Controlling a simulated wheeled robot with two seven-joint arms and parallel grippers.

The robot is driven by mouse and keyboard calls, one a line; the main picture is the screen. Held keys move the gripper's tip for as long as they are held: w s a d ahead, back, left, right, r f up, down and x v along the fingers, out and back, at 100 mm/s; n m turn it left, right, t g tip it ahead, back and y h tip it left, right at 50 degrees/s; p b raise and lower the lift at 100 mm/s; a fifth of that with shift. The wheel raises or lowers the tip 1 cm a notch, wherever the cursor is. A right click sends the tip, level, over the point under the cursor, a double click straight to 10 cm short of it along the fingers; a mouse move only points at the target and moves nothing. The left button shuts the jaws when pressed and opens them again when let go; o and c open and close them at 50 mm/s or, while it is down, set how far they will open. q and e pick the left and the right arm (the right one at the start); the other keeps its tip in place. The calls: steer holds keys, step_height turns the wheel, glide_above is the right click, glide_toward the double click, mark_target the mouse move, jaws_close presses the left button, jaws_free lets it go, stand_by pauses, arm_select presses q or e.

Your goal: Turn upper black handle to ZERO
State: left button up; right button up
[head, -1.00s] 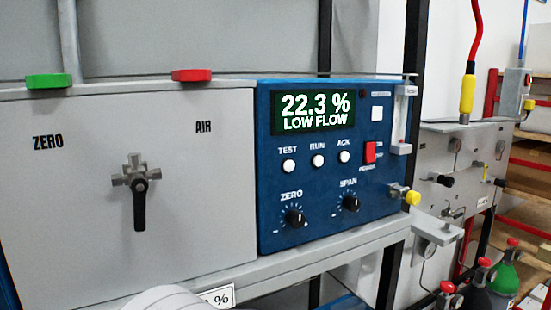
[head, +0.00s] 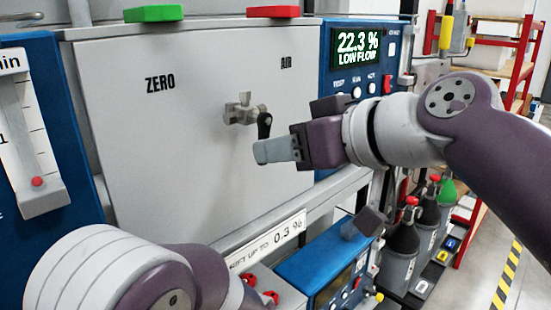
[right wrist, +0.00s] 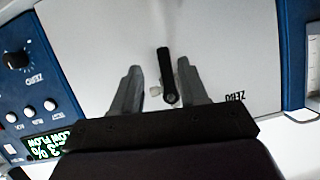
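The upper black handle (head: 264,124) sits on a grey valve (head: 240,110) on the light panel, between the ZERO label (head: 160,83) and the AIR label (head: 286,62). It points down. My right gripper (head: 262,152) is in front of the panel by the handle, its fingers pointing left and partly covering the handle's lower end. In the right wrist view, turned upside down, the fingers (right wrist: 160,88) are open and apart, with the black handle (right wrist: 165,72) showing between them. Contact is not visible.
A green block (head: 154,13) and a red block (head: 273,11) sit on the panel's top edge. The blue analyser (head: 365,60) to the right reads 22.3 % LOW FLOW. A flow meter (head: 28,130) stands at left. Another blue unit (head: 325,262) is below, with gas cylinders to its right.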

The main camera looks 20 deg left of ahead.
mark_target(262, 165)
steer(key=a, duration=0.5)
steer(key=shift+w+f, duration=0.25)
steer(key=shift+f, duration=0.15)
steer(key=shift+d, duration=0.65)
steer(key=shift+c, duration=0.6)
steer(key=shift+d+r, duration=0.1)
steer(key=shift+d, duration=0.25)
steer(key=c, duration=0.5)
jaws_close()
arm_select(q)
steer(key=shift+s+a+r, duration=0.1)
steer(key=shift+a+r, duration=0.35)
